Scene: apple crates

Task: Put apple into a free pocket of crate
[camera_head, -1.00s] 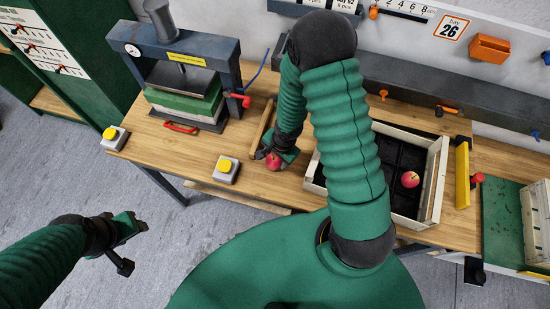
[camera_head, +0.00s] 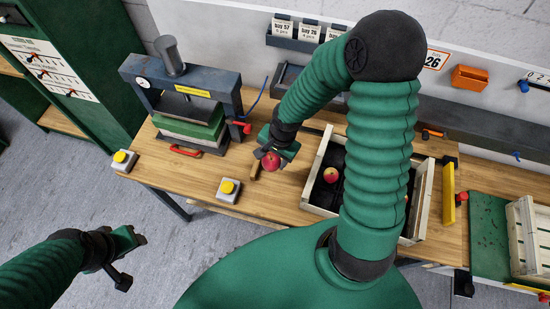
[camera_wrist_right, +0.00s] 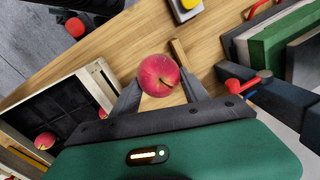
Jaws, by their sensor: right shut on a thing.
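A red apple (camera_head: 271,161) is between the fingers of my right gripper (camera_head: 270,155), which is shut on it above the workbench, left of the crate. In the right wrist view the same apple (camera_wrist_right: 159,75) sits between the two fingertips with its stem showing. The pale wooden crate (camera_head: 425,203) has dark pockets and stands on the bench; my right arm hides much of its inside. The wrist view shows a crate apple (camera_wrist_right: 44,140) and another partly hidden one (camera_wrist_right: 103,114). My left gripper (camera_head: 134,238) hangs empty over the floor; its opening is unclear.
A press (camera_head: 185,90) stands left on the bench, with a yellow button box (camera_head: 229,189) near the front edge and another (camera_head: 123,161) further left. A wooden strip (camera_head: 254,170) lies near the held apple. A second slatted crate (camera_head: 525,235) is at right.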

